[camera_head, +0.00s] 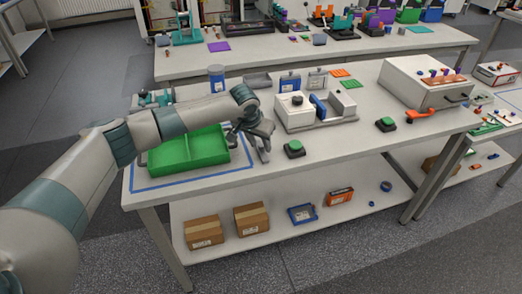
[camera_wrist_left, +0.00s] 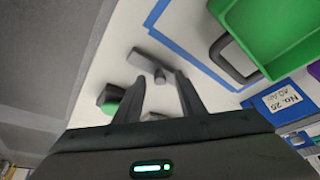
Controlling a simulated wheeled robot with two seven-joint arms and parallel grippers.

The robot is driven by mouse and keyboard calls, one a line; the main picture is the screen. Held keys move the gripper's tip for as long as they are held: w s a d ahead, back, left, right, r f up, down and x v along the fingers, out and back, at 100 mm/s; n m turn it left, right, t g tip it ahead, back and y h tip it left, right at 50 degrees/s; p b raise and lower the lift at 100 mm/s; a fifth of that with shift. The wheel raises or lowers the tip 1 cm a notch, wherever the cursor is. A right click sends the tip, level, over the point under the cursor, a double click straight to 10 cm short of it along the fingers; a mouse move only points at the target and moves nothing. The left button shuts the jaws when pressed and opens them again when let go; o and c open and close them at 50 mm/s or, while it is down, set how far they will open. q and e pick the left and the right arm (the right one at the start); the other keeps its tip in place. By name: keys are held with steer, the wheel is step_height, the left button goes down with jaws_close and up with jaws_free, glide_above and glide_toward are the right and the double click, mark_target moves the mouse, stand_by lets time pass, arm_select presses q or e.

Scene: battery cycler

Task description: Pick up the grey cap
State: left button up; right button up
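My left gripper (camera_head: 264,158) is over the table between the green tray (camera_head: 166,163) and a green push button (camera_head: 294,147). In the left wrist view the gripper (camera_wrist_left: 161,76) is open, its two dark fingers apart. A small grey piece (camera_wrist_left: 160,75), which looks like the grey cap, shows between and just beyond the fingertips. A longer grey block (camera_wrist_left: 148,60) lies right beside it; I cannot tell whether they touch. In the head view my gripper hides this spot. My right gripper is not in view.
Blue tape (camera_head: 158,188) outlines the tray area. A white device (camera_head: 294,112) with a blue part stands right of my gripper, and a white drawer box (camera_head: 404,87) is further right. Blue containers (camera_head: 290,82) stand behind. The front table edge is close to my gripper.

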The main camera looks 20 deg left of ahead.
mark_target(261, 146)
arm_select(q)
jaws_close()
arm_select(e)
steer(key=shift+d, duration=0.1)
